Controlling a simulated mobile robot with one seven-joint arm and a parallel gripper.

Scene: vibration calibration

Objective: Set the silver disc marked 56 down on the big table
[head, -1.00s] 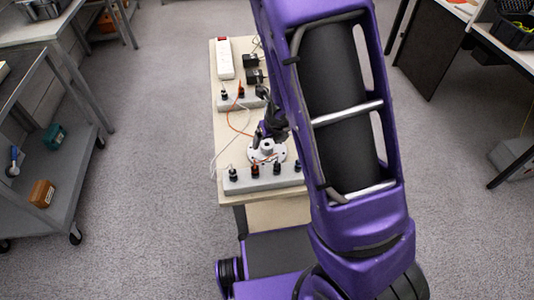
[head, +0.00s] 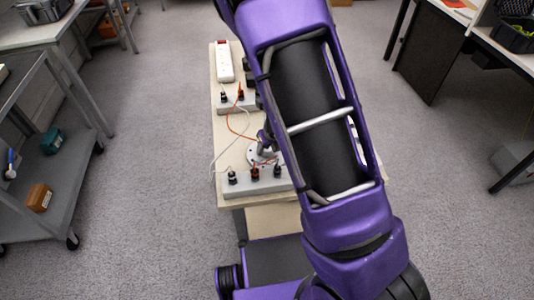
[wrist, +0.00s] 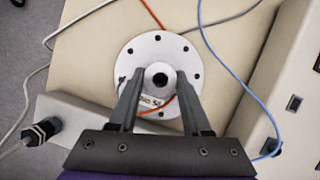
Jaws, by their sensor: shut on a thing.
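The silver disc (wrist: 135,58) is round and flat, with a ring of small dark holes and a raised hub. A pale label on it reads upside down, apparently 56. My gripper (wrist: 160,82) is shut on the disc at its hub, one finger on each side. In the head view the disc (head: 256,157) shows only in part, behind the grey terminal box, and my arm hides most of my gripper. The disc is over the cream-topped table (head: 232,198); I cannot tell whether it touches it.
Grey terminal boxes (head: 240,184) with dark plugs, a white power strip (head: 224,63) and loose cables crowd the cream table. An orange cable (wrist: 152,14) runs close to the disc. A grey shelf cart (head: 62,195) stands left, a desk (head: 500,55) right.

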